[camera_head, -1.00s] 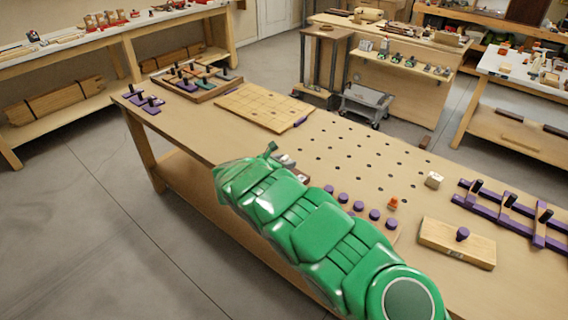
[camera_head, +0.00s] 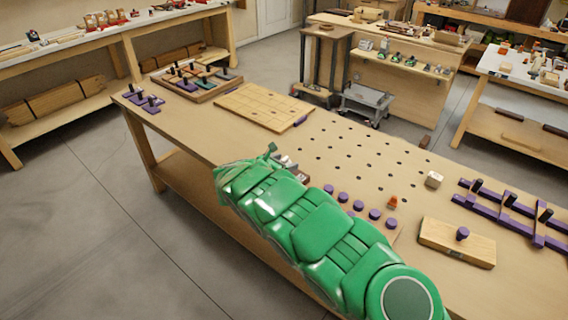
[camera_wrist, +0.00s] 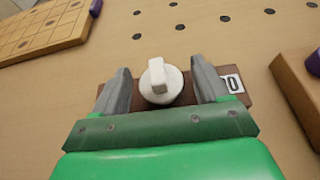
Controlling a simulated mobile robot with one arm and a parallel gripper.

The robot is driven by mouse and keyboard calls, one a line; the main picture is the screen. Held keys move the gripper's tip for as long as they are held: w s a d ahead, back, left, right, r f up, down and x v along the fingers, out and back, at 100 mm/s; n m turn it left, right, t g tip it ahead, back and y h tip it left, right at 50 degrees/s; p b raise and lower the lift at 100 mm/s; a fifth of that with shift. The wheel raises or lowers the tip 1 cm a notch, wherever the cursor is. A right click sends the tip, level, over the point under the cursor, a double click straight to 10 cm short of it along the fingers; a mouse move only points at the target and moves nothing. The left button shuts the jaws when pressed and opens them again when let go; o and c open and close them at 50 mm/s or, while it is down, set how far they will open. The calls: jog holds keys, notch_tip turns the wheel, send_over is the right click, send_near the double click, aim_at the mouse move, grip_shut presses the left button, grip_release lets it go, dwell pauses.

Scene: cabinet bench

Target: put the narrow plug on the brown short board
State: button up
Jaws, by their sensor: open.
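In the wrist view a white round plug (camera_wrist: 160,87) with a narrow raised grip stands over the brown short board (camera_wrist: 137,92). The board lies flat on the bench and has a white label with a dark mark at its right end. My gripper (camera_wrist: 160,70) is open, with one grey finger on each side of the plug and a gap on both sides. The gripper body hides the board's near edge. In the head view my green arm hides most of this spot.
A pegboard of holes covers the bench behind. A light wooden grid board (camera_head: 262,106) lies farther left. Several purple round plugs (camera_head: 358,206) stand right of my arm. A wooden block with a purple knob (camera_head: 457,243) and purple rails (camera_head: 500,210) lie farther right.

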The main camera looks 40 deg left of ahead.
jog(key=v, duration=1.2)
